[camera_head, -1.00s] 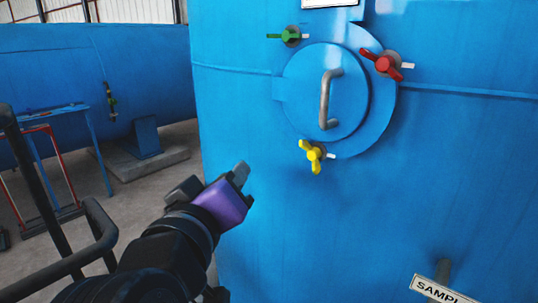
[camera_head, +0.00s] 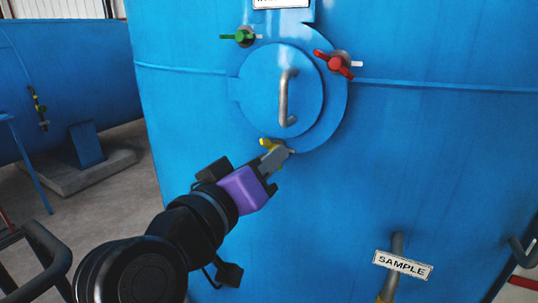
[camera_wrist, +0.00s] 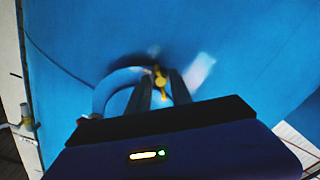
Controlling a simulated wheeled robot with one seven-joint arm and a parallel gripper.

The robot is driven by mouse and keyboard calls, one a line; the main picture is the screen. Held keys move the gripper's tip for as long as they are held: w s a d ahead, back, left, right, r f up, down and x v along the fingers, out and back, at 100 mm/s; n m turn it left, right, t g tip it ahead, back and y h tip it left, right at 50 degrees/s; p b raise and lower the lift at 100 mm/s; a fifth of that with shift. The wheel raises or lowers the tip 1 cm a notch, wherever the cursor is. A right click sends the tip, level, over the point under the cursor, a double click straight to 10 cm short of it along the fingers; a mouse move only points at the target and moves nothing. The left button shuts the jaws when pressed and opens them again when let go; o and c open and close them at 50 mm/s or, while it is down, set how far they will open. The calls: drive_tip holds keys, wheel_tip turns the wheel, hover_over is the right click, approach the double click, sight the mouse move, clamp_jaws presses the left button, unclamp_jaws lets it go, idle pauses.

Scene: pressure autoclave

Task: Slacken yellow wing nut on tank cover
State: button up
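The yellow wing nut (camera_head: 266,142) sits at the lower left rim of the round blue tank cover (camera_head: 262,85). My gripper (camera_head: 274,160) is right at it and hides most of it in the head view. In the wrist view the yellow wing nut (camera_wrist: 160,78) shows upright between the two dark fingers of my gripper (camera_wrist: 160,90). The fingers stand apart, with a gap on either side of the nut. I cannot tell exactly how far the nut reaches in between them. The cover is closed, with a curved grey handle (camera_head: 285,100).
A green wing nut (camera_head: 241,37) is at the cover's upper left and a red one (camera_head: 334,64) at its upper right. A pipe with a SAMPLE sign (camera_head: 403,265) sticks out at lower right. Another blue tank (camera_head: 60,60) stands at left.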

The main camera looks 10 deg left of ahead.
drive_tip(key=shift+w+d, duration=0.15)
drive_tip(key=shift+w, duration=0.3)
drive_tip(key=shift+c, duration=0.4)
clamp_jaws()
drive_tip(key=n+p, duration=0.4)
drive_tip(key=p, duration=0.1)
drive_tip(key=shift+r+n+p, duration=0.1)
drive_tip(key=shift+n+p, duration=0.3)
